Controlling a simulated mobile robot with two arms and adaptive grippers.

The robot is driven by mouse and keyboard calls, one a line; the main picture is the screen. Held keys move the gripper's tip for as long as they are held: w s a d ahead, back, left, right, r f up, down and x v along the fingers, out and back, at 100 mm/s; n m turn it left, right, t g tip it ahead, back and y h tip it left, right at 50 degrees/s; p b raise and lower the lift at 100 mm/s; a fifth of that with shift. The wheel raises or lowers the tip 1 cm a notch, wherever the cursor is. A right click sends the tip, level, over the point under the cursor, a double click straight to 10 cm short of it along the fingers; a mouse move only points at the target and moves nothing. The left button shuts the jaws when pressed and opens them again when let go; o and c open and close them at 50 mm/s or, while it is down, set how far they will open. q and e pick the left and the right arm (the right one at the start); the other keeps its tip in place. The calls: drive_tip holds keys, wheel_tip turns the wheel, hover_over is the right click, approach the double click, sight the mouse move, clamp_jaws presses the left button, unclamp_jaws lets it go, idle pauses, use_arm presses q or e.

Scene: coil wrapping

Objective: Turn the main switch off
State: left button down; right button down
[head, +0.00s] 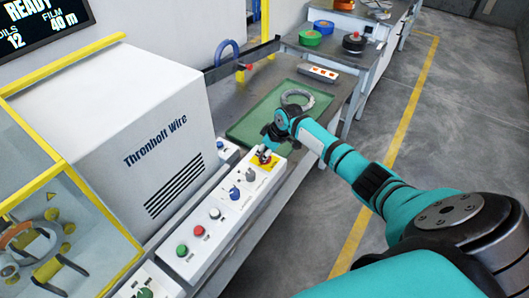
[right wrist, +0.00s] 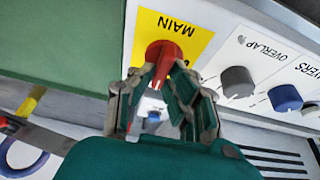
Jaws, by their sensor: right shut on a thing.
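The main switch is a red rotary knob (right wrist: 163,58) on a yellow plate (right wrist: 195,40) marked MAIN, in the right wrist view. In the head view the yellow plate (head: 272,164) sits at the far end of the white control panel (head: 228,222), partly hidden by my gripper. My right gripper (right wrist: 162,80) is shut on the red knob, one finger on each side of its lower part. In the head view my right gripper (head: 266,148) is over the switch. The knob's exact turn angle is hard to tell. My left gripper is out of view.
Beside the switch are a grey knob (right wrist: 237,82) and a blue knob (right wrist: 285,98). Red (head: 199,230) and green (head: 182,250) buttons lie nearer. A green mat (head: 252,128) holds a grey coil (head: 297,98). The Thronholt Wire machine (head: 140,130) stands left; open floor lies right.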

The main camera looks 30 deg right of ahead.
drive_tip(key=shift+f+n+y+b, duration=0.2)
drive_tip(key=shift+n+y+b, duration=0.2)
drive_tip(key=shift+n+b, duration=0.8)
drive_tip(key=n+g+b, duration=0.1)
drive_tip(key=n+b, duration=0.3)
drive_tip(key=n+g+y+b, duration=0.1)
drive_tip(key=n+b, duration=0.3)
drive_tip(key=n+g+y+b, duration=0.1)
drive_tip(key=n+g+b, duration=0.1)
drive_tip(key=n+b, duration=0.1)
drive_tip(key=shift+n+b, duration=0.4)
drive_tip(key=shift+b, duration=0.1)
drive_tip(key=shift+r+n+g+h+b, duration=0.15)
drive_tip(key=shift+n+g+b, duration=0.25)
drive_tip(key=shift+n+b, duration=0.5)
drive_tip(key=shift+r+n+g+h+b, duration=0.15)
drive_tip(key=shift+n+g+b, duration=0.25)
drive_tip(key=shift+n+b, duration=0.45)
drive_tip(key=c, duration=1.3)
unclamp_jaws()
drive_tip(key=shift+s+f, duration=0.1)
drive_tip(key=shift+c, duration=0.2)
drive_tip(key=v, duration=0.7)
drive_tip(key=shift+r, duration=0.25)
drive_tip(key=shift+d+f, duration=0.1)
